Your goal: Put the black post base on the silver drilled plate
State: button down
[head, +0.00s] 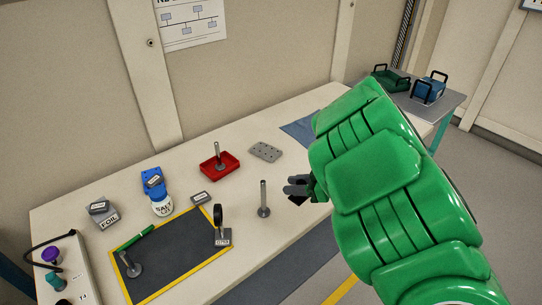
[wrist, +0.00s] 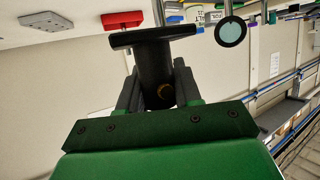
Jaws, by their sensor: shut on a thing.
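The silver drilled plate (head: 265,151) lies flat and bare on the bench, right of the red tray. In the wrist view the plate (wrist: 47,21) shows at the upper left. My gripper (head: 298,190) is above the bench, right of and nearer than the plate. Its fingers (wrist: 157,92) are shut on the black post base (wrist: 153,52), a dark cylinder with a wide flat flange at its far end. In the head view the post base (head: 297,200) is a small dark shape, mostly hidden by the fingers.
A bare metal post (head: 264,200) stands left of my gripper. The red tray (head: 219,166) holds another post. A black mat with a yellow border (head: 190,259) carries a lens holder (head: 219,225) and a post with a green pen. A blue cloth (head: 300,130) lies behind.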

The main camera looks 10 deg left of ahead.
jog(key=w+a, duration=0.6)
jog(key=w, duration=0.5)
jog(key=m+t, duration=0.1)
send_over(262, 149)
jog(key=shift+s+d+f, duration=0.1)
jog(key=shift+s+f, duration=0.05)
jog(key=shift+f, duration=0.7)
jog(key=shift+s+d+f, duration=0.1)
jog(key=shift+s+f, duration=0.05)
jog(key=shift+f, duration=0.75)
jog(key=shift+s+f, duration=0.15)
jog(key=shift+f, duration=0.7)
jog(key=shift+w+f+h, duration=0.3)
jog(key=shift+f, duration=0.15)
jog(key=shift+a+f, duration=0.1)
jog(key=shift+w+f+t, duration=0.3)
jog(key=shift+w+f, duration=0.05)
jog(key=shift+f, duration=1.4)
